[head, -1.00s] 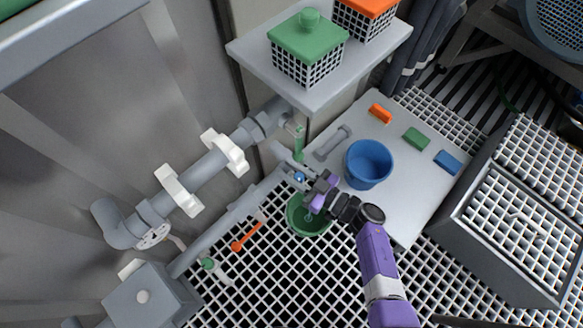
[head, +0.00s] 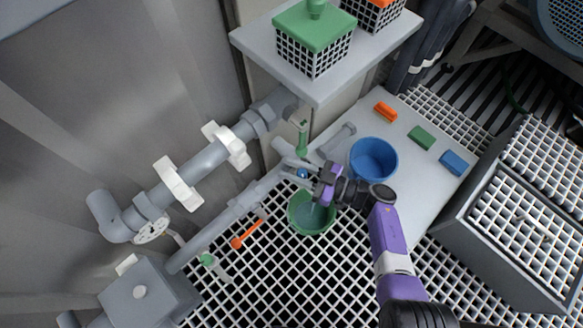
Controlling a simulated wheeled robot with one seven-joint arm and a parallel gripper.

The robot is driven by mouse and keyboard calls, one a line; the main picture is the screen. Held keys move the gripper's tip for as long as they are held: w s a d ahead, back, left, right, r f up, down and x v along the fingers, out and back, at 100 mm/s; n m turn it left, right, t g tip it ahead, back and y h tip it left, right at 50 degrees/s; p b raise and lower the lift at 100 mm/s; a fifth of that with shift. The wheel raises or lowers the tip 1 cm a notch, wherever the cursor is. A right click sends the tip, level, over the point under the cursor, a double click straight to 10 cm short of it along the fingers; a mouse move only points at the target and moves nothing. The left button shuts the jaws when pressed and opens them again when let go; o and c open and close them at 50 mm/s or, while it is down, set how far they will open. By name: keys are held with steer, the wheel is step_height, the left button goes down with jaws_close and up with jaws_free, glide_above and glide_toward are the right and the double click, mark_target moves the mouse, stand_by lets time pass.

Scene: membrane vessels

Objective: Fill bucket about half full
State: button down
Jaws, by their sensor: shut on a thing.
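A green bucket (head: 311,225) stands on the floor grating below the pipe. Bluish-grey water shows inside it; its exact level is hard to tell. A blue bucket (head: 373,160) stands on the grey platform to the right, and it looks empty. The fingers and my arm hide part of the valve and of the bucket's right rim.
An orange-handled tool (head: 247,234) and a green-capped fitting (head: 210,262) lie on the grating. Orange (head: 385,111), green (head: 421,138) and blue (head: 454,163) blocks lie on the platform (head: 410,205). A shelf (head: 318,88) with lidded baskets overhangs behind. A grated box (head: 500,225) stands right.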

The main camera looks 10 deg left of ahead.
steer(key=c, duration=1.1)
jaws_free()
steer(key=shift+p+v, duration=0.9)
steer(key=shift+v, duration=2.95)
